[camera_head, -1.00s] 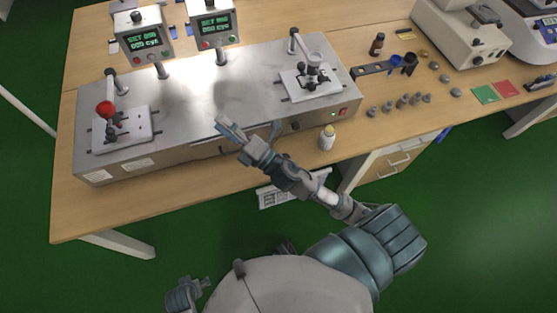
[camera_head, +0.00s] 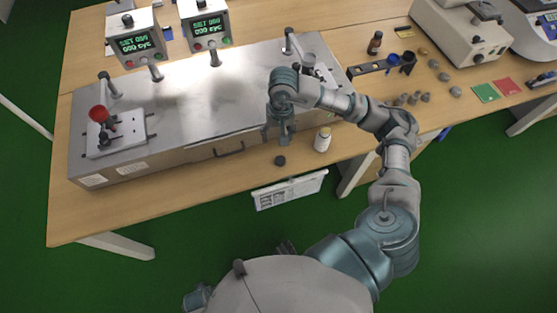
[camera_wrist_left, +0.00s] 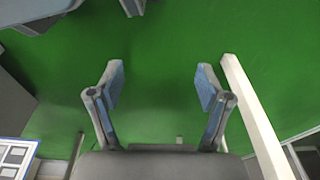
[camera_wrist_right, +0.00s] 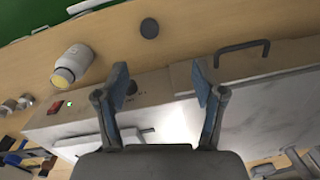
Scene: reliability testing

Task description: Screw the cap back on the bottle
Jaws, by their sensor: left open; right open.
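A small white bottle (camera_head: 322,141) stands upright on the wooden table in front of the metal machine. It also shows in the right wrist view (camera_wrist_right: 77,62), with a yellowish top end. A dark round cap (camera_head: 280,160) lies on the table left of the bottle, near the front edge; the right wrist view shows it as a dark disc (camera_wrist_right: 149,28). My right gripper (camera_head: 283,138) points down beside the machine's front, behind the cap and left of the bottle. Its fingers (camera_wrist_right: 160,80) are apart and empty. My left gripper (camera_wrist_left: 160,85) is open and empty over the green floor.
The metal machine (camera_head: 215,90) fills the table behind, with a front handle (camera_head: 229,151) close to my right gripper. A brown bottle (camera_head: 375,43), several grey parts (camera_head: 414,98) and a black rack (camera_head: 368,68) stand at the right. A white printed sheet (camera_head: 290,190) shows below the table edge.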

